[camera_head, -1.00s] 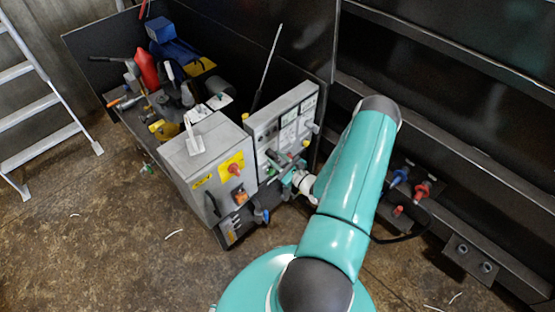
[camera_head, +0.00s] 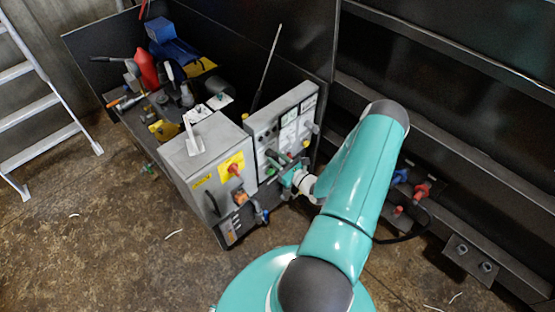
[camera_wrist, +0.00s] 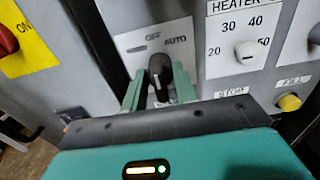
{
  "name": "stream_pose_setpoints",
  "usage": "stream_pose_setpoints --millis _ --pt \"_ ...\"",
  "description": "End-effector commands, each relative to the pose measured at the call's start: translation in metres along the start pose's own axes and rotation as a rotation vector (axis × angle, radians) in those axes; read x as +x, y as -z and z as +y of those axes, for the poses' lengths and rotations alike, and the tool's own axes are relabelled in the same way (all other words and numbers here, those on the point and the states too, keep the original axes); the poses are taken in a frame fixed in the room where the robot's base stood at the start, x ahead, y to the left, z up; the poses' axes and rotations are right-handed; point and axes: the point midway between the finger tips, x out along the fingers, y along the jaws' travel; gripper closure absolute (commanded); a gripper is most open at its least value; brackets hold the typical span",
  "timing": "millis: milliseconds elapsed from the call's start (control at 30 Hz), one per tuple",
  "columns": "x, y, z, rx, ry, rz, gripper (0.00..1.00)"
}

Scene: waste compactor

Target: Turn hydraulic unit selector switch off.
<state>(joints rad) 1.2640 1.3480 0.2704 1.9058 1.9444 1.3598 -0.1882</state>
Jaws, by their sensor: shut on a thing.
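The selector switch (camera_wrist: 161,64) is a black knob on a light grey plate in the wrist view. The words OFF and AUTO are printed above it, OFF to the left and AUTO to the right. My gripper (camera_wrist: 158,82) has one green finger on each side of the knob and is shut on it. The knob stands close to upright; its exact setting is hard to tell. In the head view my gripper (camera_head: 287,176) is at the front of the grey control panel (camera_head: 262,126), and the switch is too small to make out there.
A heater dial (camera_wrist: 246,51) and a yellow button (camera_wrist: 289,102) are to the right in the wrist view. A red switch on a yellow plate (camera_head: 233,166) is on the box beside the panel. Red and blue fittings (camera_head: 421,190) lie right of my arm.

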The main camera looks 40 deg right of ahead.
Motion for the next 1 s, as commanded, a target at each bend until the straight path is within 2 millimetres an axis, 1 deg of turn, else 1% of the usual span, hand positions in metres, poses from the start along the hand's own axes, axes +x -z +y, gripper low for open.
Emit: stream_pose_setpoints --millis 67,100,367,467,533,667,900,1000 --pt "0.000 0.000 0.000 -0.001 0.000 -0.001 0.94" --pt "0.000 0.000 0.000 -0.001 0.000 -0.001 0.66" --pt "0.000 0.000 0.000 -0.001 0.000 0.000 0.66" --pt "-0.005 0.000 -0.001 -0.002 0.001 0.001 0.66" --pt "-0.012 0.000 -0.001 -0.002 0.002 0.002 0.66" --pt "-0.035 0.000 -0.001 -0.002 0.003 0.002 0.66" --pt "-0.089 0.000 -0.001 0.000 0.003 0.001 0.66" --pt "-0.110 0.000 -0.001 -0.001 0.003 0.002 0.66"
